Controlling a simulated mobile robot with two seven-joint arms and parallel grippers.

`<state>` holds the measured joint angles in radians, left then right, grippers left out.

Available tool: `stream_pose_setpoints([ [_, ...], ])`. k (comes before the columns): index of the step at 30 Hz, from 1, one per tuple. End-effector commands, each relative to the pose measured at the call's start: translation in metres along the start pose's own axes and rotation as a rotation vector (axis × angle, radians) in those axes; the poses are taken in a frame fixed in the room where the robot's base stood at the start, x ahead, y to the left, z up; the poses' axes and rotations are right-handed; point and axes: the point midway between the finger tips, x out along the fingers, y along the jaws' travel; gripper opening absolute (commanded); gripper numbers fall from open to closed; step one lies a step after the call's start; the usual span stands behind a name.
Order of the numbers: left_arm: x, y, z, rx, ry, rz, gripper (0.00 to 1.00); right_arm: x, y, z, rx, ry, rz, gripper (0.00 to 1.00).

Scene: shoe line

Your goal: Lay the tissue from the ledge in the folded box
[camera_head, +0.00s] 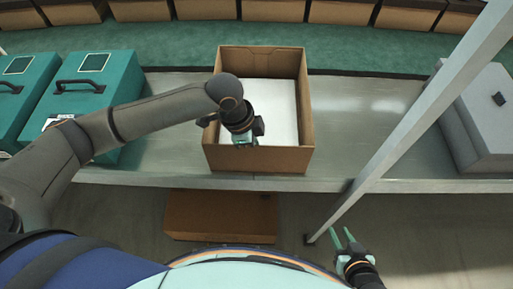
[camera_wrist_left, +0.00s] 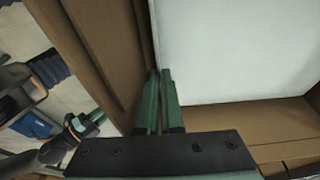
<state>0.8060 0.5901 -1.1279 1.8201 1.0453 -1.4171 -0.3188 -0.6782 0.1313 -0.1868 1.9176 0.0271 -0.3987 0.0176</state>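The open brown cardboard box (camera_head: 309,100) stands on the grey conveyor line. A flat white sheet, which looks like the tissue (camera_head: 283,97), lies inside it; it also shows in the left wrist view (camera_wrist_left: 235,50). My left gripper (camera_head: 245,143) is over the box's front part, pointing down. In the left wrist view its green fingers (camera_wrist_left: 159,75) are close together beside the sheet's edge and the box wall (camera_wrist_left: 85,45), with nothing visible between them. My right gripper (camera_head: 342,236) is open and empty below the line's front edge. My left arm hides part of the box's left wall.
Teal cases (camera_head: 92,75) with black handles stand on the line at the left. A grey case (camera_head: 482,120) is at the right. A slanted metal post (camera_head: 410,115) rises between the box and the grey case. A brown carton (camera_head: 220,216) sits below the line.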

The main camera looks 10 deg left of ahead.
Motion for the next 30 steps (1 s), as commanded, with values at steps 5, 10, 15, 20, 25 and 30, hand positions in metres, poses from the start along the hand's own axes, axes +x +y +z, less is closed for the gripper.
stream_pose_setpoints([
  [5, 0.0030, 0.0001, 0.0007, 0.000, 0.000, 0.000, 0.00, 0.0008, 0.0001, 0.0002, 0.000, 0.001, 0.000, 0.35],
  [10, 0.0055, 0.0001, 0.0013, 0.000, 0.000, 0.000, 0.00, 0.0013, 0.0002, 0.0006, 0.000, 0.001, 0.000, 0.35],
  [15, 0.0066, 0.0000, 0.0015, 0.000, 0.001, 0.000, 0.10, 0.0014, 0.0003, 0.0006, 0.000, 0.002, 0.000, 0.35],
  [20, 0.0067, 0.0001, 0.0016, 0.000, 0.000, 0.000, 0.28, 0.0014, 0.0004, 0.0007, 0.000, 0.002, 0.000, 0.35],
  [25, 0.0068, 0.0003, 0.0017, 0.000, 0.000, 0.001, 0.39, 0.0015, 0.0005, 0.0007, 0.000, 0.002, 0.001, 0.35],
  [30, 0.0069, 0.0004, 0.0019, 0.000, -0.001, 0.001, 0.39, 0.0015, 0.0006, 0.0008, 0.000, 0.001, 0.001, 0.35],
])
